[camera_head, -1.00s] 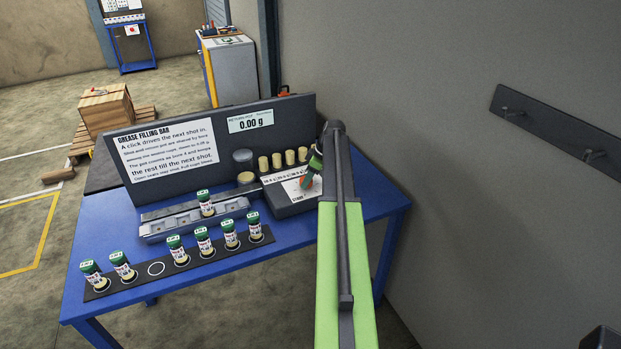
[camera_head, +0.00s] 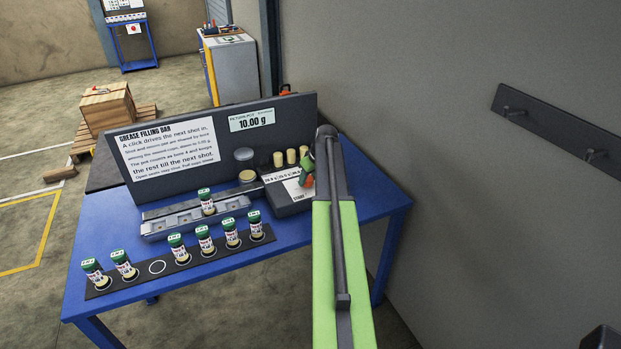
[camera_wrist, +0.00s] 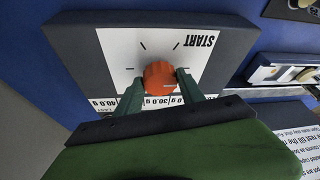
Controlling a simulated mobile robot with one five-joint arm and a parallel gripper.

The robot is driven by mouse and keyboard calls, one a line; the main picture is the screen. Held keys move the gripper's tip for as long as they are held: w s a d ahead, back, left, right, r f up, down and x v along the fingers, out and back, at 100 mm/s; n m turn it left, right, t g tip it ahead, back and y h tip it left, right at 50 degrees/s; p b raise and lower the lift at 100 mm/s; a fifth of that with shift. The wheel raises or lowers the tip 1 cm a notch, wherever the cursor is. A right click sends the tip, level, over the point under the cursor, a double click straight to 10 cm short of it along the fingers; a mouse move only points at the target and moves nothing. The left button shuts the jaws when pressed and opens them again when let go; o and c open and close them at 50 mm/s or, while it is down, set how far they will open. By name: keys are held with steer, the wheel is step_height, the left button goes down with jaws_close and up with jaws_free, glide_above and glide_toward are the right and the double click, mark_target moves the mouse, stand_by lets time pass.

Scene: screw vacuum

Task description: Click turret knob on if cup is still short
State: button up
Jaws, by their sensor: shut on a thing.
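My gripper (camera_wrist: 160,90) is shut on the orange-red turret knob (camera_wrist: 160,75), with one green finger on each side, in the wrist view. The knob sits on a white dial plate (camera_wrist: 205,40) marked START, with 30.0 g and 40.0 g labels near my fingers. In the head view my gripper (camera_head: 307,178) is at the dark turret box (camera_head: 290,203). One green-capped cup (camera_head: 207,201) stands in the grey rail (camera_head: 165,229). The display (camera_head: 251,120) reads 10.00 g. I cannot read the fill level of the cup.
Several green-capped cups stand on a black strip (camera_head: 213,252) at the table's front, with one empty white ring (camera_head: 157,267). Three cream cylinders (camera_head: 291,157) stand behind the turret box. An instruction panel (camera_head: 165,148) backs the blue table (camera_head: 190,275). A wall is close at right.

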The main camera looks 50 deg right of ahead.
steer(key=shift+w, duration=0.1)
stand_by(0.3)
steer(key=o, duration=1.4)
steer(key=shift+c, duration=0.2)
steer(key=p+v, duration=1.6)
steer(key=v, duration=0.1)
steer(key=shift+s+r, duration=0.15)
steer(key=shift+s, duration=0.05)
steer(key=shift+a, duration=0.1)
